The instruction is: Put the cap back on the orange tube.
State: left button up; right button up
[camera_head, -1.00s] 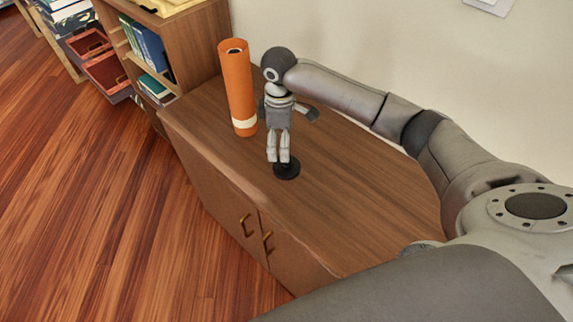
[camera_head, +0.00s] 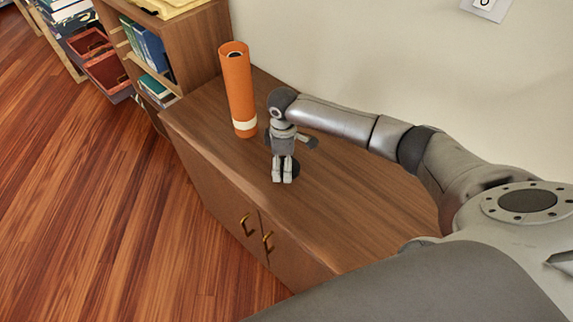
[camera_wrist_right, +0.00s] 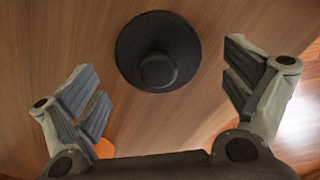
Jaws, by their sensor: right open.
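The orange tube (camera_head: 237,88) stands upright on the cabinet top near its back left end, with a pale band near its base and a dark opening at its top. The black cap (camera_head: 296,167) lies on the cabinet top in front of the tube, partly hidden by my right gripper (camera_head: 282,180). In the right wrist view the cap (camera_wrist_right: 158,52) shows as a round disc with a raised knob, ahead of and between my open fingers, touching neither. A bit of orange shows at the bottom of that view. My left gripper is not in view.
The wooden cabinet top (camera_head: 350,215) is clear to the right of the cap. A wall runs behind, with a switch plate (camera_head: 486,8).

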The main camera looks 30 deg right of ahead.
jog(key=shift+f, duration=0.5)
jog(key=c, duration=1)
jog(key=shift+o, duration=0.2)
jog(key=shift+r, duration=0.15)
jog(key=shift+r, duration=0.2)
notch_tip(320, 180, up, 2)
jog(key=shift+w+r+b, duration=0.1)
jog(key=shift+b, duration=0.55)
jog(key=s+a+r+b, duration=0.1)
jog(key=s+a+r, duration=0.8)
jog(key=s+r, duration=0.1)
jog(key=shift+s, duration=0.45)
